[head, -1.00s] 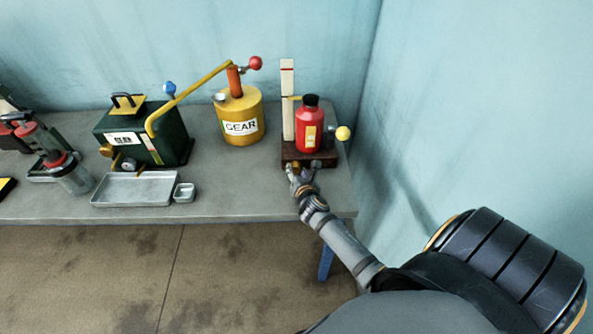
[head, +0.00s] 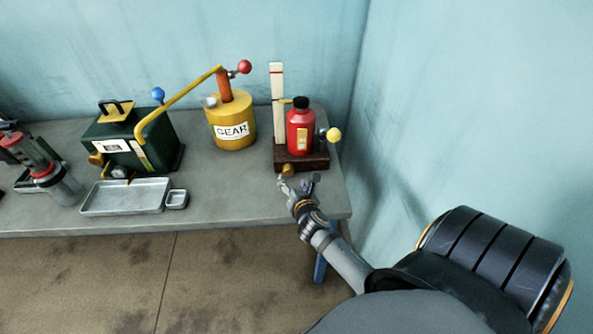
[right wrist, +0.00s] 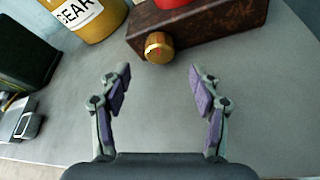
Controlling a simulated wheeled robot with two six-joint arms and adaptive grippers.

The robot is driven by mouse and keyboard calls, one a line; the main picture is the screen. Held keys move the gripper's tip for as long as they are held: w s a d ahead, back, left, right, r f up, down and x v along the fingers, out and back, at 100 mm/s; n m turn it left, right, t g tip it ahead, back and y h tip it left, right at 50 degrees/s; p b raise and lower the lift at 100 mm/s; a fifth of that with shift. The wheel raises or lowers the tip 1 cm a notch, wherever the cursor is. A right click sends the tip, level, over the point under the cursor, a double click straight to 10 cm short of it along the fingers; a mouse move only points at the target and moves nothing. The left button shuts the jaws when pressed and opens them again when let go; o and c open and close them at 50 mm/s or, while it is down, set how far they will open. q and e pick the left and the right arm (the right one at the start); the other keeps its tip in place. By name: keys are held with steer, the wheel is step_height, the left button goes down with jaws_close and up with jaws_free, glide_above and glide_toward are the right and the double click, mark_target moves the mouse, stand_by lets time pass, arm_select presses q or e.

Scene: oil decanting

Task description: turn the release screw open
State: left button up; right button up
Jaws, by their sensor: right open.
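The release screw, a round brass knob (head: 287,170), sticks out of the front of a dark brown base (head: 308,164). In the right wrist view the knob (right wrist: 158,47) shows a red mark on its face. A red bottle (head: 300,132) with a black cap stands on the base, beside an upright pale post (head: 277,98) with a red line. My right gripper (head: 298,183) is open and empty, just in front of the knob and apart from it. In the right wrist view the knob lies beyond the gap between the fingertips (right wrist: 159,76). My left gripper is out of view.
A yellow GEAR can (head: 231,122), a dark green box (head: 135,142), a metal tray (head: 125,197) and a small square dish (head: 177,199) are on the grey table to the left. A yellow ball (head: 334,134) sits right of the bottle. The tabletop before the base is clear.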

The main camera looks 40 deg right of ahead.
steer(key=v, duration=0.6)
